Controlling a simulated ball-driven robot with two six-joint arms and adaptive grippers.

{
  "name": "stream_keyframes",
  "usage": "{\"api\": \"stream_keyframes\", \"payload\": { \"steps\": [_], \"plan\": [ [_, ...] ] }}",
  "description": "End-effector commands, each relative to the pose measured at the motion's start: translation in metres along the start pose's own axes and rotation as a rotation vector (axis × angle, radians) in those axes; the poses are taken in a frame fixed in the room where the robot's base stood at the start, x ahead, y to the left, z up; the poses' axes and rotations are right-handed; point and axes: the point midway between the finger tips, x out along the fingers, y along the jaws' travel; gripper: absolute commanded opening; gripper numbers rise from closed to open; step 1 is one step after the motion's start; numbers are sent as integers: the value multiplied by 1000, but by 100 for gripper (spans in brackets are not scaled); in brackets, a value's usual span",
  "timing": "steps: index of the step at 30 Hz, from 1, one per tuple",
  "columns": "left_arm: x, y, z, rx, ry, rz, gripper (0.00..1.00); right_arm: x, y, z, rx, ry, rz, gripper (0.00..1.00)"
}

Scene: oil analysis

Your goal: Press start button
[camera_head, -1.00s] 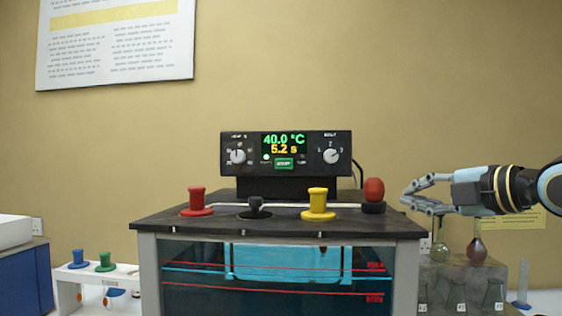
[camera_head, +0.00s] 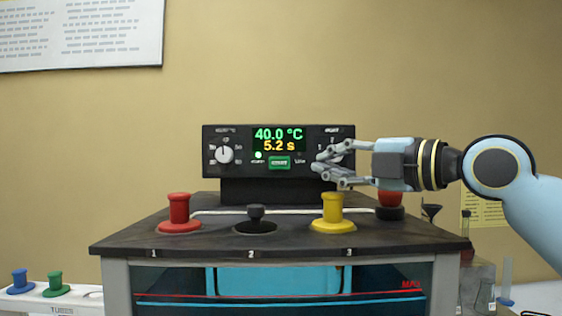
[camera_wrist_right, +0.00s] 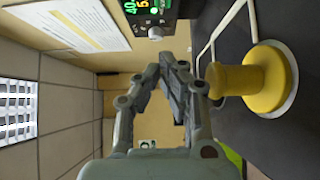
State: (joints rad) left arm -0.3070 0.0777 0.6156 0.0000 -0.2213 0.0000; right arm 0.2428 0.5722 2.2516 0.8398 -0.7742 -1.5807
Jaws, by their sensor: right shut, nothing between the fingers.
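The green start button (camera_head: 279,162) is on the front of the black control box (camera_head: 240,187), below a display reading 40.0 °C and 5.2 s. My right gripper (camera_head: 318,170) comes in from the right, in front of the box's right knob and to the right of the button, apart from it. Its fingers are shut and empty; they partly hide the right knob. In the right wrist view the fingers (camera_wrist_right: 172,62) point up toward the box display (camera_wrist_right: 145,8), with the knob (camera_wrist_right: 157,32) near their tips. My left gripper is not in view.
The black bath lid (camera_head: 200,239) carries a red plug (camera_head: 180,212), a black plug (camera_head: 255,219) and a yellow plug (camera_head: 332,212). The yellow plug stands below my right gripper, and a red knob (camera_head: 389,198) is under the wrist. The space left of the gripper is clear.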

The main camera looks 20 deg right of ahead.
Motion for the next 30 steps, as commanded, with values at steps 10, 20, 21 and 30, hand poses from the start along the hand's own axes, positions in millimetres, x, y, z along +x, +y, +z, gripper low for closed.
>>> {"api": "stream_keyframes", "payload": {
  "steps": [10, 20, 21, 30],
  "plan": [
    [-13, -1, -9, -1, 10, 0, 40, 28, 4, -1, 9, 1, 3, 0],
    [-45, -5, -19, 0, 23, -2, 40, 98, 5, 0, 8, 1, 1, 0],
    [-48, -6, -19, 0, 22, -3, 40, 105, 4, 0, 6, 1, 0, 0],
    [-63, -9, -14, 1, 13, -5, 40, 127, 1, 27, 1, -2, -1, 0]
  ]
}}
